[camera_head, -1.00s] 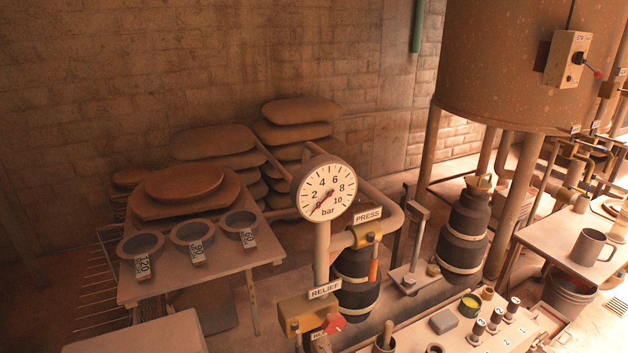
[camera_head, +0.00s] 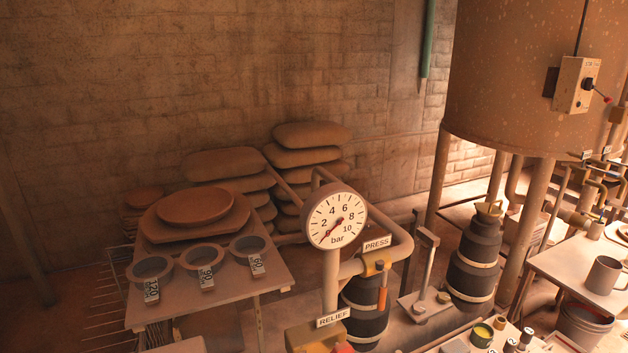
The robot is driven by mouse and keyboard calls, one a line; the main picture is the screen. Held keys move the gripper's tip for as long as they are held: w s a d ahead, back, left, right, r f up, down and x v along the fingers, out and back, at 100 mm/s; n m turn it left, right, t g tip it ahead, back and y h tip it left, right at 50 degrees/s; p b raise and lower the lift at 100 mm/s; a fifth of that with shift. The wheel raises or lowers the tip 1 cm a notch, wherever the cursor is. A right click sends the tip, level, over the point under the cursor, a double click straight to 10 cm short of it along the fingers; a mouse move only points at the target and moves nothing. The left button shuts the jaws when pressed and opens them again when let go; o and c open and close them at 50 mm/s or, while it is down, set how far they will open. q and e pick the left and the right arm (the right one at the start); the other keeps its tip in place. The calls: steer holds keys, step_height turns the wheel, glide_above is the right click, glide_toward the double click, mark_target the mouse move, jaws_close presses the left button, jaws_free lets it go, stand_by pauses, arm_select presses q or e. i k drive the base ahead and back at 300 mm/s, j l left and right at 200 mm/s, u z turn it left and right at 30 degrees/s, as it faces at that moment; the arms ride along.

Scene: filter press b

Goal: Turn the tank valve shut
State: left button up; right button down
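The large brown tank (camera_head: 540,75) stands on legs at the upper right. A control box (camera_head: 574,85) with a red-tipped lever is fixed to its side. Pipes and fittings (camera_head: 598,190) with small labels show below and right of the tank, near the right edge; which of them is the tank valve is too small to tell. A separate valve with an orange handle (camera_head: 382,292) sits under the PRESS label (camera_head: 377,243). A RELIEF label (camera_head: 333,317) is at the bottom centre. Neither of my grippers is in view.
A pressure gauge (camera_head: 337,217) stands on a pipe at the centre, its needle near the low end. A table (camera_head: 270,277) with several rings and round discs is at left. Dark jugs (camera_head: 474,262) stand on the floor. A bench with a mug (camera_head: 604,275) is at right.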

mark_target(592, 216)
steer(key=l, duration=0.8)
steer(key=i+l, duration=0.1)
steer(key=l, duration=0.75)
steer(key=i+l+z, duration=0.1)
steer(key=l, duration=1.55)
steer(key=i, duration=0.05)
